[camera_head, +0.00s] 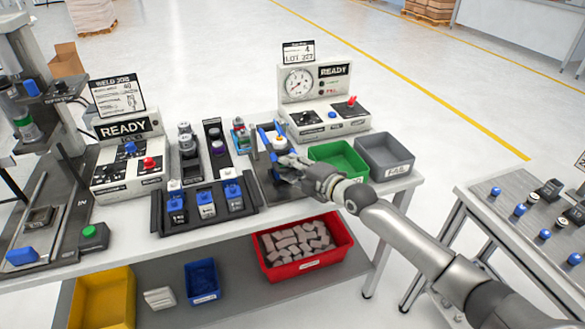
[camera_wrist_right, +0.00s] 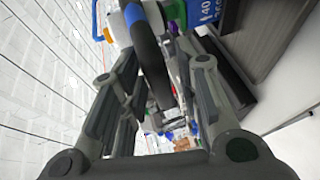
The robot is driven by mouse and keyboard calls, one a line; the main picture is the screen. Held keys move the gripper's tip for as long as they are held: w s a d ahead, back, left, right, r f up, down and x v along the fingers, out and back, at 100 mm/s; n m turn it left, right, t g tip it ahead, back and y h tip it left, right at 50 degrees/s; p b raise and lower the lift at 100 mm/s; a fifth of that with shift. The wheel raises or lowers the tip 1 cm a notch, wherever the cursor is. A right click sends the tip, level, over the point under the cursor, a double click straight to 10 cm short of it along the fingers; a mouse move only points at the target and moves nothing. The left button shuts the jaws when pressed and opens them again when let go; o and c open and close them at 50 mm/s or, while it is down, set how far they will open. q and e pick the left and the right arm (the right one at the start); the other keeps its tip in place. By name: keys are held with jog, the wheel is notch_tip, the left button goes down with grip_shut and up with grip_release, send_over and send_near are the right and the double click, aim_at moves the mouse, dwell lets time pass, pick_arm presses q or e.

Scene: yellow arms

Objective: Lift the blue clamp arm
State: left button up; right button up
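The blue clamp arm (camera_head: 266,139) stands raised at a slant on the dark fixture at the right part of the bench, beside a white and orange part (camera_head: 281,144). My right gripper (camera_head: 284,163) is right at the fixture, close to the arm, and covers part of it. In the right wrist view, the fingers of the right gripper (camera_wrist_right: 156,60) are apart. A thick black bar (camera_wrist_right: 150,55) with a blue piece (camera_wrist_right: 132,13) at its end runs between them. Whether the fingers touch the bar I cannot tell. My left gripper is not in view.
A green bin (camera_head: 340,158) and a grey bin (camera_head: 385,155) stand right of the fixture. A gauge box (camera_head: 320,100) is behind it. A black rack (camera_head: 205,208) with blue-topped parts is to the left. A red bin (camera_head: 305,262) sits on the lower shelf.

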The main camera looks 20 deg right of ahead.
grip_shut()
jog(key=shift+f, duration=0.1)
